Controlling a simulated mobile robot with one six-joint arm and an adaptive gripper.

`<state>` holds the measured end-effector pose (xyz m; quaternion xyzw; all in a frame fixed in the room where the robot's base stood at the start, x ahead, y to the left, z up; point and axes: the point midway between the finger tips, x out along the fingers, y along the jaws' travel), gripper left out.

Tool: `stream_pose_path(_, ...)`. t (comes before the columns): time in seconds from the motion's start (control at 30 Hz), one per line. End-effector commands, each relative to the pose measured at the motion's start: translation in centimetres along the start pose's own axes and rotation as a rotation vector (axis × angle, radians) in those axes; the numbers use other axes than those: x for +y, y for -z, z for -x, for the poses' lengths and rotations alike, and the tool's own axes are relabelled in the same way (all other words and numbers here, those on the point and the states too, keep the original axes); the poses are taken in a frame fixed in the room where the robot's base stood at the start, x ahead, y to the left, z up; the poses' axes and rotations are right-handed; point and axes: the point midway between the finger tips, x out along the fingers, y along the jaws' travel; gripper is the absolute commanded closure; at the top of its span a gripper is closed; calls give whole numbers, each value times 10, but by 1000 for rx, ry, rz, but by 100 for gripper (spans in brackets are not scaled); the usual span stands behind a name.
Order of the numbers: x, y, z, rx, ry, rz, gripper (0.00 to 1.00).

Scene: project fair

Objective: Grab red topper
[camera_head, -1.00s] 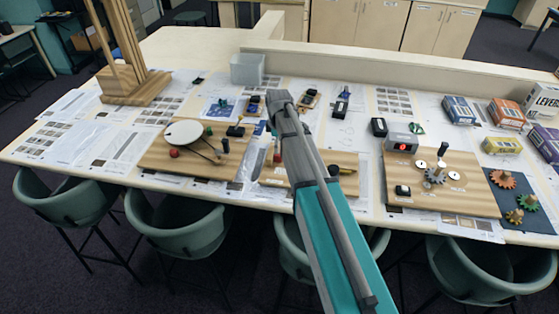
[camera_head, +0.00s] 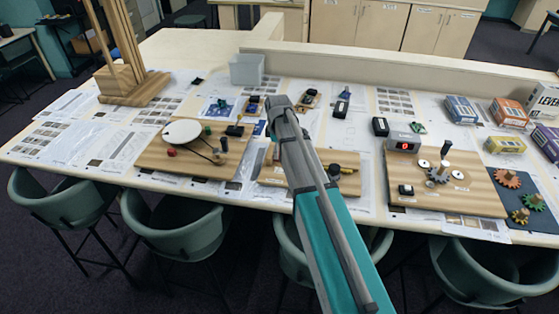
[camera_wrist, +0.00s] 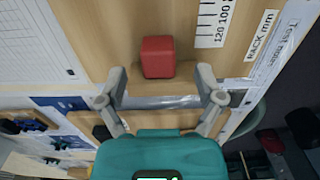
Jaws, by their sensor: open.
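The red topper (camera_wrist: 158,57) is a small red block with rounded edges, seen in the wrist view against a wooden board (camera_wrist: 110,30). My gripper (camera_wrist: 161,78) is open, with one finger on each side of the block's near end. The fingertips stand apart from the block, with gaps on both sides. The block lies slightly beyond the fingertips. In the head view my arm covers much of the middle board (camera_head: 272,176), and I cannot make out the block or the fingers clearly there.
A ruler strip (camera_wrist: 208,20) and a "RACK mm" label lie beside the block. To the left is a board (camera_head: 150,160) with a white disc and a red knob. Chairs line the near edge.

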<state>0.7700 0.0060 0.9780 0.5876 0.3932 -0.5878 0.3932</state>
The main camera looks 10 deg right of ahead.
Motion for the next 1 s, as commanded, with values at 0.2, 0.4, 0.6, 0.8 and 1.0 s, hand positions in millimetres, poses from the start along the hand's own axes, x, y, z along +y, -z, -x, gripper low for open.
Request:
stream_pose_path(0.2,0,0,-18,0,0,0,14)
stream_pose_path(0.4,0,0,-21,0,0,0,14)
stream_pose_path(0.6,0,0,-21,0,0,0,14)
stream_pose_path(0.8,0,0,-21,0,0,0,14)
stream_pose_path(1.0,0,0,-21,0,0,0,22)
